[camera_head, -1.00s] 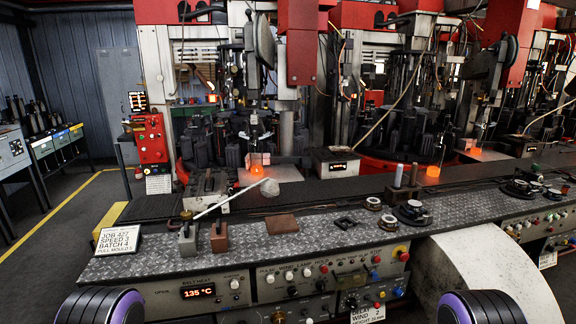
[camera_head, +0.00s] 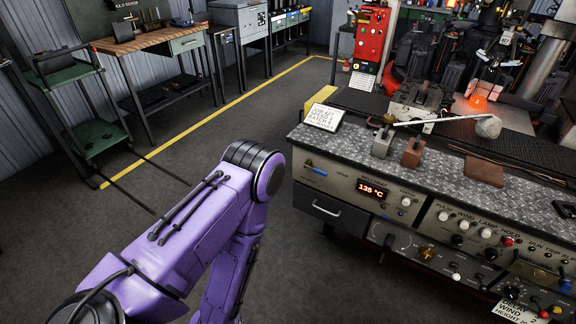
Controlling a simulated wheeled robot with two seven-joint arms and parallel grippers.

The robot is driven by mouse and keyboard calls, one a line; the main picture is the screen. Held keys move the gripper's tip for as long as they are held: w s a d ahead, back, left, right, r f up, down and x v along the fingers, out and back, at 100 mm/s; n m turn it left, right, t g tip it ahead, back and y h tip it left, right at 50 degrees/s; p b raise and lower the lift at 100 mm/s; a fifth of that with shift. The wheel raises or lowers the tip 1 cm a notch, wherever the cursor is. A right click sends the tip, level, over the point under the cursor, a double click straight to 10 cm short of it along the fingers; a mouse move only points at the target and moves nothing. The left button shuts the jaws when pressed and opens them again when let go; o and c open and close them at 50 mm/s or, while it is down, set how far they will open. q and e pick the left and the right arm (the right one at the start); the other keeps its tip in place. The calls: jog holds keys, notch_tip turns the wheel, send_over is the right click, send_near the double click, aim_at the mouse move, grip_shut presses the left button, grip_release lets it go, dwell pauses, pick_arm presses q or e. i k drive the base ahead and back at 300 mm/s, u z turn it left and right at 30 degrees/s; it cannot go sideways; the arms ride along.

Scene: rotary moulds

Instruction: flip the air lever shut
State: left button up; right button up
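A small blue-tipped lever (camera_head: 315,170) sits at the left end of the grey control console's front panel (camera_head: 345,184), above a drawer. It may be the air lever, but its lettering is too small to read surely. My purple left arm (camera_head: 238,195) rises from the lower left and bends down left of the console. Its gripper is out of the picture below. My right arm and gripper do not show.
The console top holds a sign (camera_head: 324,116), a grey block (camera_head: 381,142), a brown block (camera_head: 412,152), a brown plate (camera_head: 484,170) and a rod with a grey lump (camera_head: 488,127). A workbench (camera_head: 150,42) and green cart (camera_head: 95,135) stand left. The floor between is clear.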

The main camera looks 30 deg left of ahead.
aim_at(315, 170)
jog(key=u, duration=1.1)
jog(key=i, duration=0.65)
jog(key=u, duration=0.55)
